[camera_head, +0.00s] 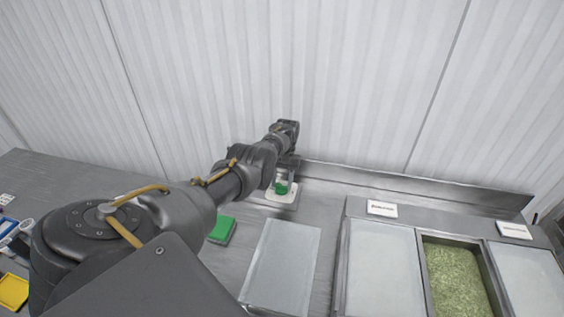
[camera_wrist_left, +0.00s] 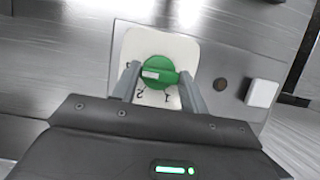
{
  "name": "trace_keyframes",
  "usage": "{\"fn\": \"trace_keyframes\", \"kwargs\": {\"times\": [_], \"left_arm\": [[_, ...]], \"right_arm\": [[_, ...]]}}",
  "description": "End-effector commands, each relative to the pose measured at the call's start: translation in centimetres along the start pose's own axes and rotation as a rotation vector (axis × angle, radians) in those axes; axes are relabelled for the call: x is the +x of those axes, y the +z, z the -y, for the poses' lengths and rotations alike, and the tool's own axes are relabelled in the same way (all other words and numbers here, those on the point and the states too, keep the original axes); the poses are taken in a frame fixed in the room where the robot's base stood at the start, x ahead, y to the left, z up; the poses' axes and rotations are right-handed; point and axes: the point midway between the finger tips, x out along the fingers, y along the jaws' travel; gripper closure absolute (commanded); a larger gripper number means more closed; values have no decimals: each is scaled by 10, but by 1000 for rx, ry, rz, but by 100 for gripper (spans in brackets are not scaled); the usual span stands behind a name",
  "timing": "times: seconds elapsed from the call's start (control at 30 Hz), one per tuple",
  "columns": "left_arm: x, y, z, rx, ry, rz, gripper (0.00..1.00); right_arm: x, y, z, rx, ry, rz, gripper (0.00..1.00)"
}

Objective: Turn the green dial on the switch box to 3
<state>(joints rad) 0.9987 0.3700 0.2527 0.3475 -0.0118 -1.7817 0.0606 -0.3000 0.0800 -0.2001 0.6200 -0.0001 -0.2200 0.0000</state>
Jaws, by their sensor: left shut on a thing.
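The green dial (camera_wrist_left: 157,73) sits on a white plate (camera_wrist_left: 139,46) of the switch box, with the digits 1 and 2 readable on the plate and another mark at its left edge. My left gripper (camera_wrist_left: 160,82) is shut on the dial, one finger on each side of it. A pale bar on the dial points to the left in the left wrist view. In the head view the dial (camera_head: 281,188) shows below my left gripper (camera_head: 284,178), and the white plate is partly hidden by my arm. My right gripper is not in view.
A green block (camera_head: 222,229) and a grey tray (camera_head: 282,266) lie on the metal counter. Bins stand at the right, one with green grains (camera_head: 456,278). A dark round button (camera_wrist_left: 220,84) and a white square (camera_wrist_left: 262,93) are beside the plate. A corrugated wall rises behind.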

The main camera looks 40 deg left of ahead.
Motion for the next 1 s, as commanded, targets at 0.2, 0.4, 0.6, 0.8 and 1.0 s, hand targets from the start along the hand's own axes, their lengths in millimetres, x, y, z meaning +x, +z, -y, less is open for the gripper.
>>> {"fn": "trace_keyframes", "kwargs": {"times": [0.2, 0.4, 0.6, 0.8, 1.0], "left_arm": [[-2, -1, 0, 2, 1, -4, 37], [-1, 0, 0, 1, 1, -2, 35], [-1, 0, 0, -61, 27, -1, 35], [-3, 2, 2, -419, 177, -1, 35], [0, 4, 5, -888, 371, 0, 35]], "right_arm": [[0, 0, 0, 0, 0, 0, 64], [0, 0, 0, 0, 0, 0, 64], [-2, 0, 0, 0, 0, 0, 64], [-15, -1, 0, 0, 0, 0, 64], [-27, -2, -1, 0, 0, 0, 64]]}}
